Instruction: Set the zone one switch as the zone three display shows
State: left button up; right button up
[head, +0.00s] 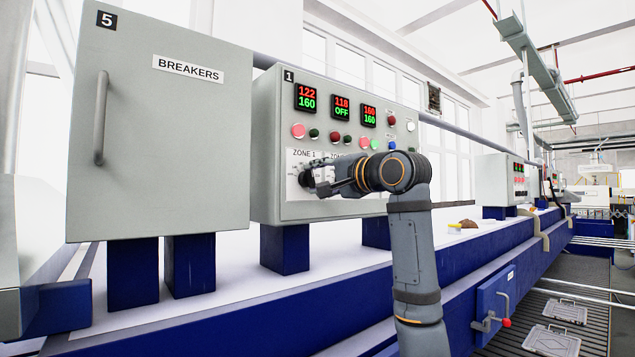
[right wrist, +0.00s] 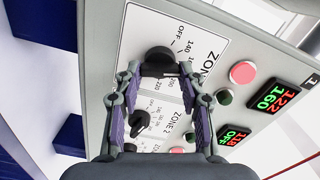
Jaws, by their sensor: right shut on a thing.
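The zone three display (head: 368,115) on the control panel reads red 160 over green 160. The zone one display (head: 306,99) reads 122 over 160, and the zone two display (head: 342,107) reads 118 over OFF. The zone one switch (right wrist: 160,61) is a black knob on a white plate marked OFF, 140 and up to 220; its pointer is not clear. My right gripper (right wrist: 160,72) is shut on this knob, a finger on each side. In the head view it (head: 316,178) partly covers the ZONE 1 plate. My left gripper is out of view.
The zone two knob (right wrist: 141,122) is close by, between and below my right fingers in the wrist view. Coloured lamps and buttons (head: 298,131) sit above the plate. A grey breaker cabinet (head: 160,150) stands left of the panel.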

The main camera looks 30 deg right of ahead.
jog(key=shift+m, duration=0.3)
jog(key=o, duration=1.2)
jog(key=s, duration=0.8)
jog(key=s+d, duration=0.1)
jog(key=s, duration=0.3)
